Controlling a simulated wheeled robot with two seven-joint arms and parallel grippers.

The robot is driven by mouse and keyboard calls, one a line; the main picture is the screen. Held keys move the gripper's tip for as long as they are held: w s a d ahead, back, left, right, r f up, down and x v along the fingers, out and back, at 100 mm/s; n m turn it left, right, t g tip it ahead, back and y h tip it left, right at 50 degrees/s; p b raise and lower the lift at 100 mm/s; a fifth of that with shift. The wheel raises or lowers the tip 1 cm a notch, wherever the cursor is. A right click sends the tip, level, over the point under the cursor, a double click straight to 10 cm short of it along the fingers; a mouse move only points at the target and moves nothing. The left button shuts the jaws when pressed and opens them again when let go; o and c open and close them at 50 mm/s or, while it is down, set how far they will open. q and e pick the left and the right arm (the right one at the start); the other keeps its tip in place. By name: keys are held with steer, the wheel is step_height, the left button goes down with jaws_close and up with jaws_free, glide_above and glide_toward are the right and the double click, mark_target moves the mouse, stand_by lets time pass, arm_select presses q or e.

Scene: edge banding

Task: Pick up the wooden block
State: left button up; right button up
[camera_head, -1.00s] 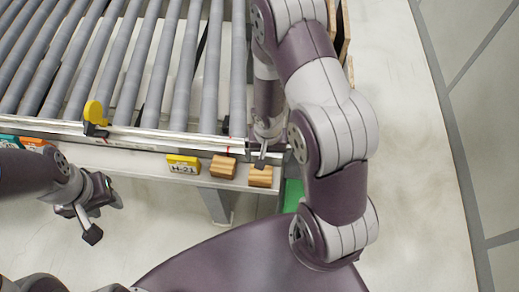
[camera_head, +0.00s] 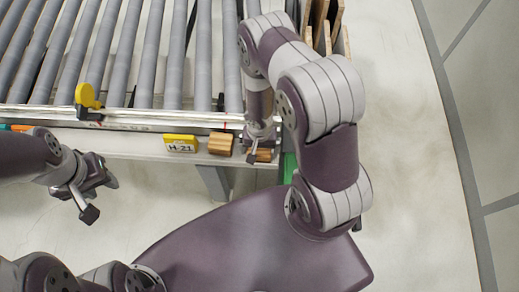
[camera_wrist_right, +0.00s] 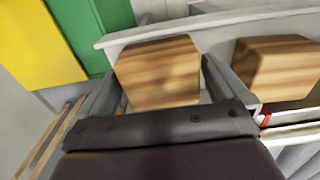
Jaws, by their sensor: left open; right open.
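Two wooden blocks lie on the ledge along the conveyor's front. In the head view one wooden block (camera_head: 221,143) is in plain sight, and the other block (camera_head: 262,155) is partly hidden by my right gripper (camera_head: 256,152). In the right wrist view the near block (camera_wrist_right: 158,73) sits between the two open fingers of my right gripper (camera_wrist_right: 165,85). The second block (camera_wrist_right: 278,68) is outside the fingers, to the right. My left gripper (camera_head: 100,200) is open and empty, in front of the ledge at the left.
A roller conveyor (camera_head: 150,60) fills the back left. A yellow H-21 label (camera_head: 181,144) and a yellow lever (camera_head: 88,96) are on its front edge. Boards (camera_head: 325,20) stand at its right end. A green panel (camera_wrist_right: 100,25) and a yellow one (camera_wrist_right: 35,40) are beside the near block.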

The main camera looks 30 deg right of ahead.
steer(key=c, duration=0.9)
steer(key=shift+r, duration=0.1)
steer(key=shift+c, duration=0.2)
